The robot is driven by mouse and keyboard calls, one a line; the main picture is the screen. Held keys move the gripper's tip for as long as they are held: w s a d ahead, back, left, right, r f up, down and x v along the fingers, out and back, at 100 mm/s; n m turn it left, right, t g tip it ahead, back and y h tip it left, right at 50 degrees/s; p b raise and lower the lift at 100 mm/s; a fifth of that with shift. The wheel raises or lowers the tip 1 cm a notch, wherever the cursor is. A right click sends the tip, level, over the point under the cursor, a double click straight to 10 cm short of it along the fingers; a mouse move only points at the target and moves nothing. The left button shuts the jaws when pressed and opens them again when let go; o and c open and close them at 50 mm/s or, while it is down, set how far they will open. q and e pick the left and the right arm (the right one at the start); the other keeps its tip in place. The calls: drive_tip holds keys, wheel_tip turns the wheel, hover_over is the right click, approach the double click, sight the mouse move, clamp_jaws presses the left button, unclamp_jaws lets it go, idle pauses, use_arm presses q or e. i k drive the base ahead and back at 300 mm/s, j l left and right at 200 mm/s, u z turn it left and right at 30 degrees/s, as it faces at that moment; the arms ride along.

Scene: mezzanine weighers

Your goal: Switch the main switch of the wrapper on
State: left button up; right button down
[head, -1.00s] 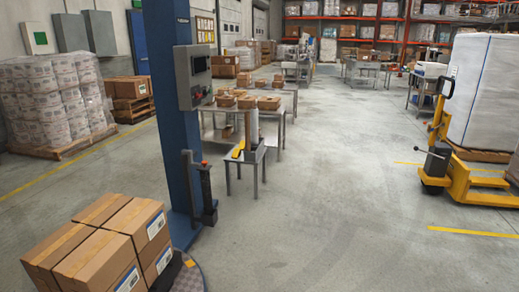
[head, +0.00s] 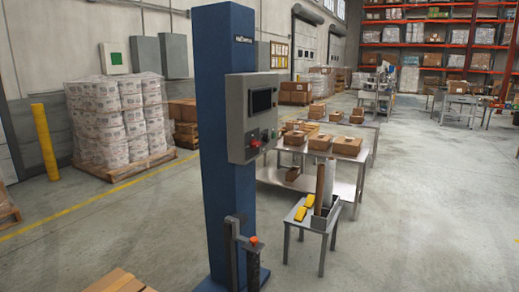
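The wrapper's blue column (head: 222,190) stands left of the middle in the head view. A grey control box (head: 238,138) is fixed to its right side, with a dark screen (head: 262,101). A red knob (head: 254,144), which looks like the main switch, sits low on the box's face, with small dark controls beside it. The knob's setting is too small to tell. The screen looks dark. Neither of my grippers is in view.
A small table (head: 312,222) with yellow items stands right of the column. Behind it is a steel table (head: 352,163) with several cartons. Cartons (head: 120,281) show at the bottom left. A wrapped pallet load (head: 118,125) stands at the left. The floor at right is clear.

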sight(254, 144)
drive_tip(key=i+l+z, duration=0.15)
drive_tip(key=i+l, duration=2.05)
